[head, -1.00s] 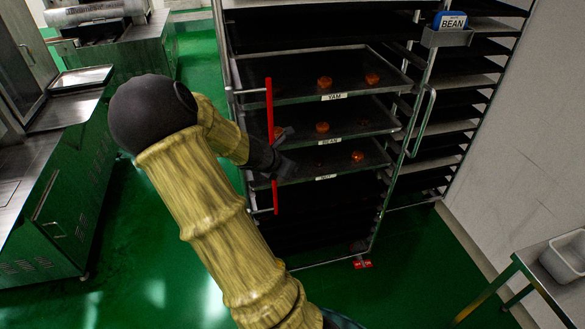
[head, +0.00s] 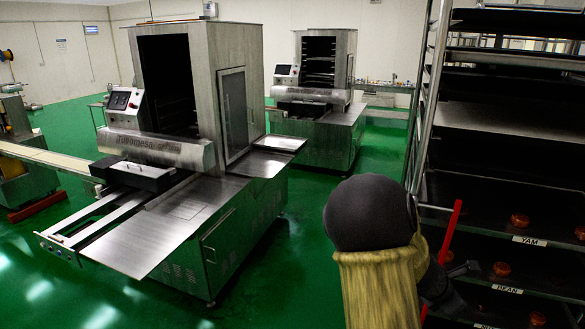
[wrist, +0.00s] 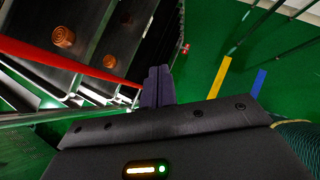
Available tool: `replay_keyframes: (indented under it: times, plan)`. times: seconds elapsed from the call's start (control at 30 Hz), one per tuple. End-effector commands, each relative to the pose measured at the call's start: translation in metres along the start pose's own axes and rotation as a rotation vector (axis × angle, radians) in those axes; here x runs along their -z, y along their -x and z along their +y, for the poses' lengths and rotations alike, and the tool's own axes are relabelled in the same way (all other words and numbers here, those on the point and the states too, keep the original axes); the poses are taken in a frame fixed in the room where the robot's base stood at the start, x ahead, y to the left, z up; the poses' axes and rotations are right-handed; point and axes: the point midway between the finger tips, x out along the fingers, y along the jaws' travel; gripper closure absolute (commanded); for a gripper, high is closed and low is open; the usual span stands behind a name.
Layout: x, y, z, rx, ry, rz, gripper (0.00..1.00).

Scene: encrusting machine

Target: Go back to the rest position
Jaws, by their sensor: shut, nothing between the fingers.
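My gripper is at the lower right of the head view (head: 462,270), partly hidden behind my own arm. It is in front of the tray rack (head: 428,95). In the wrist view its two dark fingers (wrist: 157,82) are pressed together with nothing between them. A red bar (head: 441,252) on the rack's side is close to the gripper. The bar also crosses the left of the wrist view (wrist: 70,63), apart from the fingertips.
Rack trays carry labels such as YAM (head: 529,240) and BEAN (head: 507,289), with orange-brown pieces (head: 520,220) on them. A large steel machine (head: 228,90) stands left, a second one (head: 325,120) behind it. Green floor (head: 345,185) is open between machines and rack.

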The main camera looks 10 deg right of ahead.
Motion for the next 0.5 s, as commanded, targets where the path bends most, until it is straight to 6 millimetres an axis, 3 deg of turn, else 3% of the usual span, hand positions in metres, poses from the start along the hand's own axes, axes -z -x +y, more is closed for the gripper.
replay_keyframes:
  times: [0.13, 0.27, 0.5]
  plan:
    - [0.028, 0.014, 0.000, -0.013, -0.189, 0.092, 1.00]
    - [0.072, 0.041, 0.000, -0.001, -0.484, 0.238, 1.00]
    - [0.149, 0.117, -0.008, 0.129, -1.038, 0.516, 1.00]
